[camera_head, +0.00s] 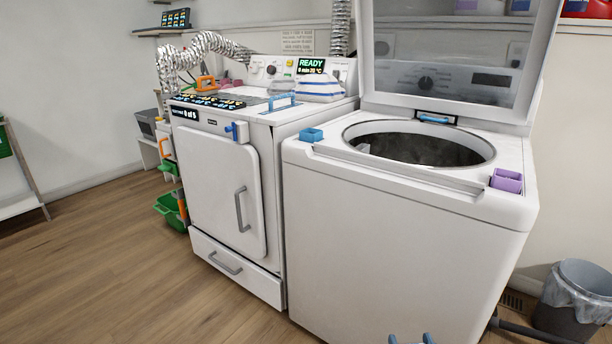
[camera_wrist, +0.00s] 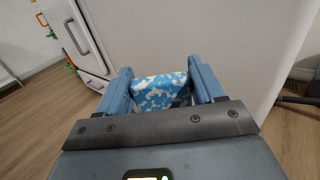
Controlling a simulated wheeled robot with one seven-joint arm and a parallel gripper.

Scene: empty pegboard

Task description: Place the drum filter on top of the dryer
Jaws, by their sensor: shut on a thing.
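The dryer (camera_head: 215,185) is the white front-door machine at left. A blue-handled piece (camera_head: 281,102) is on its top; I cannot tell whether this is the drum filter. My gripper (camera_wrist: 160,88) is shut on a blue-and-white patterned thing (camera_wrist: 160,94), held between its blue fingers low before a white machine front. I cannot tell what this thing is; its lower part is hidden by the gripper. In the head view only the blue fingertips (camera_head: 410,339) show at the bottom edge, in front of the washer, and the held thing is out of sight.
The top-loading washer (camera_head: 400,225) stands right of the dryer, its lid (camera_head: 452,45) raised and drum opening (camera_head: 420,148) dark. A bin (camera_head: 575,300) stands at right. Floor at left front is clear.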

